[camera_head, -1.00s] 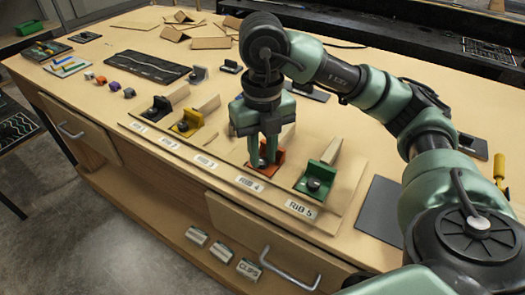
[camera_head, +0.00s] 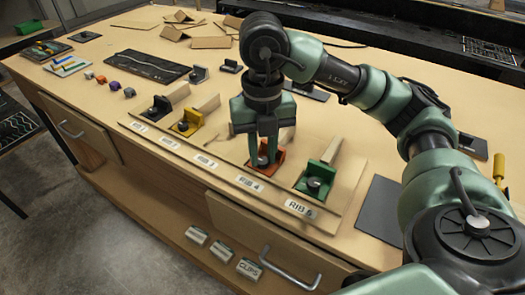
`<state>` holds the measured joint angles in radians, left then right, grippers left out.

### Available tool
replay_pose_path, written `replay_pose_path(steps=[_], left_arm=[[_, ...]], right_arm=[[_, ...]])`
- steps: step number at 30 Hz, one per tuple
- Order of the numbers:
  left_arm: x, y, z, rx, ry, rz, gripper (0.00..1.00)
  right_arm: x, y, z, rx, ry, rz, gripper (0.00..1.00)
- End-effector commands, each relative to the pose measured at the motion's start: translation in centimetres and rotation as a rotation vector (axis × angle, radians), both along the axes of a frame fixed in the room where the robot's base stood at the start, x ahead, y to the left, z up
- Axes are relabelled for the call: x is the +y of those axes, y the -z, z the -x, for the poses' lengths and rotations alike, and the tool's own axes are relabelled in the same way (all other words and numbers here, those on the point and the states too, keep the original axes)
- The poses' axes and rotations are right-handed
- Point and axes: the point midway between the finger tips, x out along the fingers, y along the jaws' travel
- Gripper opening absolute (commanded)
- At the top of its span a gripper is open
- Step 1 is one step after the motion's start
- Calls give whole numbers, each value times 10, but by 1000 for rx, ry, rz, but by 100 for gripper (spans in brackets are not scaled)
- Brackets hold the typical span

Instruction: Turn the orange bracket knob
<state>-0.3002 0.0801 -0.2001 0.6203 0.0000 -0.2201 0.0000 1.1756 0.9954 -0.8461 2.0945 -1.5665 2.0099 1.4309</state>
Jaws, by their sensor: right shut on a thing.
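The orange bracket (camera_head: 277,170) stands on the board behind the label RIB 4. Its dark knob (camera_head: 263,160) shows between the fingers of my right gripper (camera_head: 263,158). The right gripper points down from above and is shut on the knob. The fingers hide part of the knob and bracket, so the knob's exact angle cannot be read. My left gripper is not in view.
A green bracket (camera_head: 312,179) stands close on the right. A yellow bracket (camera_head: 189,120) and a black bracket (camera_head: 158,108) stand to the left. Wooden ribs lean behind them. A dark flat pad (camera_head: 380,205) lies at the right of the table.

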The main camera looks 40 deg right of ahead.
Motion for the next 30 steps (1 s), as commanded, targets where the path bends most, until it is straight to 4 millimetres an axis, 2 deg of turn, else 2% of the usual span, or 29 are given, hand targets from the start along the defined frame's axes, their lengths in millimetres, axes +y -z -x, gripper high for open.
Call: replay_pose_path(steps=[3, 4, 5, 13, 17, 30], left_arm=[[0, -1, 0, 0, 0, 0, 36], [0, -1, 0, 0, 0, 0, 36], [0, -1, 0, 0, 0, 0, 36], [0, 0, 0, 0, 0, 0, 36], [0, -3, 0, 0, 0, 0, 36], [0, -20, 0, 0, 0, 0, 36]], right_arm=[[-1, -3, -2, -11, 5, 0, 0], [-1, -3, -2, -11, 5, 0, 28], [-1, -3, -2, -11, 5, 0, 32], [-1, -1, -1, -4, 1, 1, 32], [0, -8, -1, -4, 1, 0, 32], [-1, -70, -1, -9, 4, 0, 32]])
